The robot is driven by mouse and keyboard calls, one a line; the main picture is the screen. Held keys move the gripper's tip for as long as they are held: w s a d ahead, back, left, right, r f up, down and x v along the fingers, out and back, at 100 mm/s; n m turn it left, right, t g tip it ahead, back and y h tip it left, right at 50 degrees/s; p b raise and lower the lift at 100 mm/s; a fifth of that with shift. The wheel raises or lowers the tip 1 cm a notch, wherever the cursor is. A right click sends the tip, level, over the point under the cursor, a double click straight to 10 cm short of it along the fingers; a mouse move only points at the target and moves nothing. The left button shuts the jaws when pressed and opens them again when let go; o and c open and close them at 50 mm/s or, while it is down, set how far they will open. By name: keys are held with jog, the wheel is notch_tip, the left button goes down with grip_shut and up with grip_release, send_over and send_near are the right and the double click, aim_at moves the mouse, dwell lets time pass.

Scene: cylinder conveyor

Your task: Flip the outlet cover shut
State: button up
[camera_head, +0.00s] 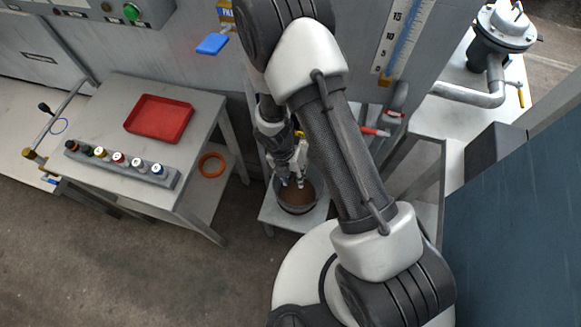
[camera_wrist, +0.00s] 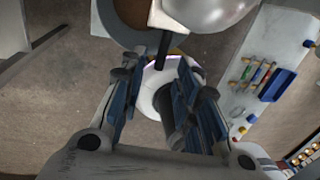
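My gripper (camera_head: 292,170) points down over a dark bucket (camera_head: 297,195) with brown contents, close in front of the grey machine. In the wrist view my gripper (camera_wrist: 160,75) has its two fingers apart. A white round part (camera_wrist: 150,97) with a dark rod (camera_wrist: 162,48) shows between and beyond them; whether the fingers touch either is unclear. This may be the outlet cover, but I cannot confirm it. A smooth silver rounded body (camera_wrist: 212,8) is at the top of the wrist view. My arm hides the outlet area in the head view.
A grey table (camera_head: 110,95) at left carries a red tray (camera_head: 158,119) and a rack of several coloured knobs or bottles (camera_head: 120,163). An orange ring (camera_head: 211,165) lies on its lower shelf. A blue paddle (camera_head: 212,44) projects from the machine. A metal pipe (camera_head: 470,95) is at right.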

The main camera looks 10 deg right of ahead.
notch_tip(320, 180, up, 10)
jog(key=a, duration=0.2)
jog(key=shift+w+r, duration=0.25)
jog(key=shift+w, duration=0.1)
jog(key=shift+r, duration=0.1)
